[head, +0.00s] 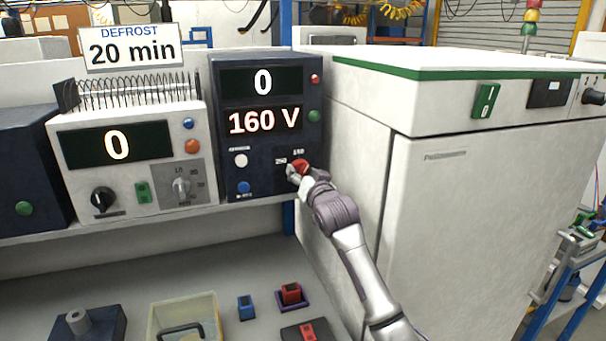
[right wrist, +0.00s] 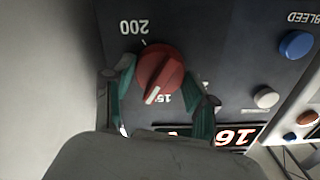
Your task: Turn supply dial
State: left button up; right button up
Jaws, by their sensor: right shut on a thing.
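The supply dial is a red round knob with a white pointer line (right wrist: 160,68) on the dark supply unit (head: 268,139). My right gripper (right wrist: 157,78) has its teal fingers on either side of the knob and is shut on it. In the right wrist view the pointer line lies near a partly hidden label starting with 15, and a 200 label is by the other side. In the head view the gripper (head: 299,173) covers much of the red dial (head: 301,165). The unit's displays read 0 and 160 V. My left gripper is out of view.
A white unit (head: 70,186) with a black knob and a 0 display stands left of the supply unit. A large white cabinet (head: 470,205) stands close on the right. Below the shelf are a yellowish tray (head: 213,310) and small blue and red blocks.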

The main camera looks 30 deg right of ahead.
jog(key=o, duration=1.2)
jog(key=shift+c, duration=0.2)
jog(key=v, duration=1.2)
